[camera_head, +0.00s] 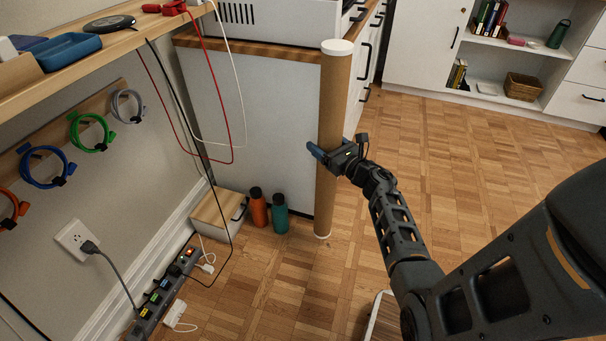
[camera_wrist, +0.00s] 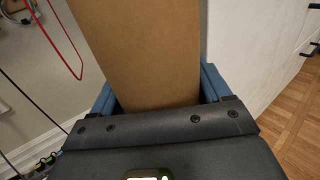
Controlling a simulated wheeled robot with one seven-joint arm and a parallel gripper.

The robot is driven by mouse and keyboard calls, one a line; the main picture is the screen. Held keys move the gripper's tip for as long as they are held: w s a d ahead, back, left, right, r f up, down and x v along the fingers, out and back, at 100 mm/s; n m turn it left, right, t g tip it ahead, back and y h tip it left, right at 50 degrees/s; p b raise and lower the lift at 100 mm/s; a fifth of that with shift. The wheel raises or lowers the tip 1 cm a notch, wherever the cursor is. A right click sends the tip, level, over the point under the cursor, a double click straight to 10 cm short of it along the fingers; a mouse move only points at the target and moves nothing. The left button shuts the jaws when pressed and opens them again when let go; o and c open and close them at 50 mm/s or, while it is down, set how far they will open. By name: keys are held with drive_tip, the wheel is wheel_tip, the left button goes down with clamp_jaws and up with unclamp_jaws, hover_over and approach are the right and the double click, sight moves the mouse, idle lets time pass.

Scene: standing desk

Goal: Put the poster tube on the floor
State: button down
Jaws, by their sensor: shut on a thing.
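The poster tube (camera_head: 333,100) is a long brown cardboard tube with white end caps. In the head view it is upright, in front of the white cabinet's corner. Its lower cap (camera_head: 322,236) appears at or just above the wooden floor (camera_head: 450,190); I cannot tell if they touch. My gripper (camera_head: 322,152) is shut around the tube near its middle. In the wrist view the tube (camera_wrist: 145,50) fills the space between my blue fingers (camera_wrist: 212,82). The tube's far side is hidden.
An orange bottle (camera_head: 258,207) and a teal bottle (camera_head: 279,213) stand left of the tube's lower end. A small wooden-topped box (camera_head: 218,212) and a power strip (camera_head: 163,293) are further left. Cables hang from the desk (camera_head: 105,50). Open floor lies to the right.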

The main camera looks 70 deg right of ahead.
drive_tip(key=w+a+f+b, duration=0.1)
drive_tip(key=w+f+b, duration=0.3)
drive_tip(key=w+f, duration=0.2)
drive_tip(key=shift+w+a+f+b, duration=0.3)
drive_tip(key=shift+f+b, duration=0.1)
drive_tip(key=shift+f, duration=0.6)
drive_tip(key=shift+f+b, duration=0.15)
drive_tip(key=shift+b, duration=0.15)
unclamp_jaws()
